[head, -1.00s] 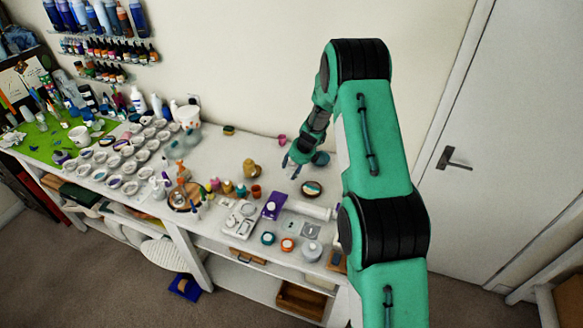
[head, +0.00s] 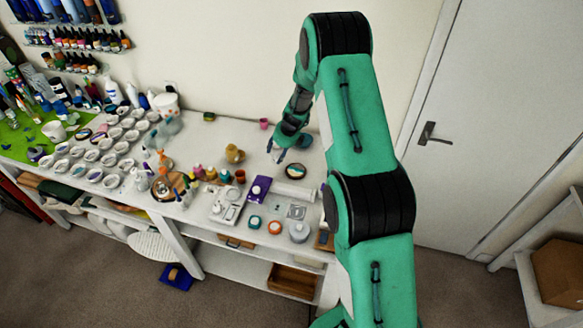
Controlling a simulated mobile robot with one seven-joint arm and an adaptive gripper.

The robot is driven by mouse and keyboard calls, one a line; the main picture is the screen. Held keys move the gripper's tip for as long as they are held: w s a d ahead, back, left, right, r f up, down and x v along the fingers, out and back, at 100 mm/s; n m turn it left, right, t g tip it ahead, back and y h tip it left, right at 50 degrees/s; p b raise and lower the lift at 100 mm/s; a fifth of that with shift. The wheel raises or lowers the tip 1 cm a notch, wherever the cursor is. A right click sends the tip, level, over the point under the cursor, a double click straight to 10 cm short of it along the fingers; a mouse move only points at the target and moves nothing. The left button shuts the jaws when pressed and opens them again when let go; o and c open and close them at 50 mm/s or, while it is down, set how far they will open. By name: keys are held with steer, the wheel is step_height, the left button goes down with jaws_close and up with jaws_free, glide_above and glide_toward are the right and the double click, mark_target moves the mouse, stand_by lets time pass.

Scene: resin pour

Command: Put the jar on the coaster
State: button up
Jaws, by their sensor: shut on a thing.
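My gripper (head: 277,153) is small in the head view, low over the back part of the table and pointing down-left. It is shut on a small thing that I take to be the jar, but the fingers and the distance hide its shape. A round dark-rimmed disc with a cream and teal face, seemingly the coaster (head: 296,171), lies flat on the table, a little right of and nearer than my gripper. Its top looks clear. A teal round thing (head: 305,141) lies just right of my gripper, partly behind my arm.
A tan jug (head: 235,154) and a pink cup (head: 264,124) stand left of and behind my gripper. A purple box (head: 260,189), a white roll and several small tubs stand in front. Rows of white cups fill the left.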

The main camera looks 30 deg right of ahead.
steer(key=shift+n+y, duration=0.4)
steer(key=shift+n, duration=0.4)
steer(key=s+b, duration=0.2)
steer(key=s, duration=0.4)
steer(key=s+d+r+b, duration=0.1)
steer(key=s, duration=0.6)
steer(key=s+b, duration=0.2)
steer(key=s, duration=0.5)
steer(key=shift+s+d+r+b, duration=0.1)
steer(key=shift+d+r+b, duration=0.1)
steer(key=shift+r+b, duration=0.15)
steer(key=shift+s+a, duration=0.1)
steer(key=shift+s, duration=0.7)
glide_above(297, 171)
steer(key=shift+w+f, duration=0.1)
steer(key=shift+f, duration=0.6)
steer(key=shift+f+b, duration=0.35)
steer(key=shift+f, duration=1.4)
